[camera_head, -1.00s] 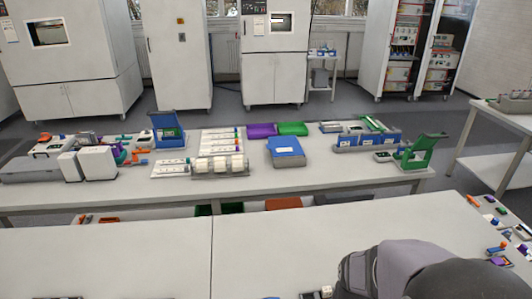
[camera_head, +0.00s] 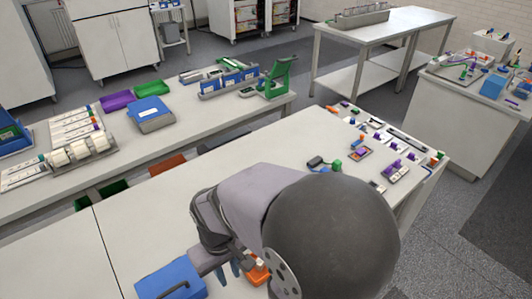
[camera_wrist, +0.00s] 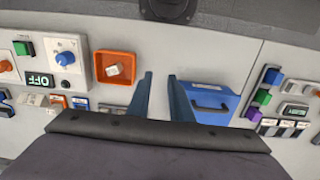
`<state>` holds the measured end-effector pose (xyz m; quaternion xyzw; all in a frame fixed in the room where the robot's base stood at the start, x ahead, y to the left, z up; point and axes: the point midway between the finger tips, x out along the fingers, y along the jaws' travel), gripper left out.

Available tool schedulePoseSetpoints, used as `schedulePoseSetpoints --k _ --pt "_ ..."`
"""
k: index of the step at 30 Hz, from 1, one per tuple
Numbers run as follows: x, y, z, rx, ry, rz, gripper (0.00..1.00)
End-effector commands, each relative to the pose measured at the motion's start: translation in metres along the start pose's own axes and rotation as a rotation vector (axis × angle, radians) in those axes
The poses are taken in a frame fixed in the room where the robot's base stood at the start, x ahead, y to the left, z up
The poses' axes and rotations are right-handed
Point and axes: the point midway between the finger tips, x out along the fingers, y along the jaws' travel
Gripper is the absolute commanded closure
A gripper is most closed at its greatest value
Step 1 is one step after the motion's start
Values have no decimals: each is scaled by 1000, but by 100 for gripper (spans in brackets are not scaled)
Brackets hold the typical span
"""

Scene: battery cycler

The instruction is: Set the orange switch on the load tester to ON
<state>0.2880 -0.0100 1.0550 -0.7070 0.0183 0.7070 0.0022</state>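My gripper (camera_wrist: 161,92) is open and empty in the wrist view, its two blue-grey fingers apart with bare bench between them. It also shows in the head view (camera_head: 229,269), over the near bench. Left of it in the wrist view is a pale device (camera_wrist: 84,83) with a blue knob (camera_wrist: 66,58), a green button (camera_wrist: 24,48) and a small display reading OFF (camera_wrist: 38,80). An orange part (camera_wrist: 5,66) is cut by the left edge, and a small orange part (camera_wrist: 59,99) lies lower. I cannot tell which orange part is the load tester's switch.
An orange square tray (camera_wrist: 98,64) holding a pale block is just left of my fingers. A blue case (camera_wrist: 226,94) with a dark handle is just right. Several small modules with coloured buttons (camera_wrist: 262,97) stand farther right. Small parts crowd the bench's far right end (camera_head: 385,150).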

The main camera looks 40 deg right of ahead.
Motion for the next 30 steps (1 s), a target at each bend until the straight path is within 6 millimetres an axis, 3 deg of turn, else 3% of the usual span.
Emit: schedulePoseSetpoints --k 1,2,8,15,21,25,30 --pt "3 7 -7 26 0 14 93" --pt "5 12 -11 45 0 26 100" --pt "13 72 -54 247 13 152 100" --pt "20 181 -104 569 69 366 100" --pt "19 260 -123 786 134 519 100" --pt "16 292 -127 872 170 582 100" --pt "14 309 -129 920 190 616 100"
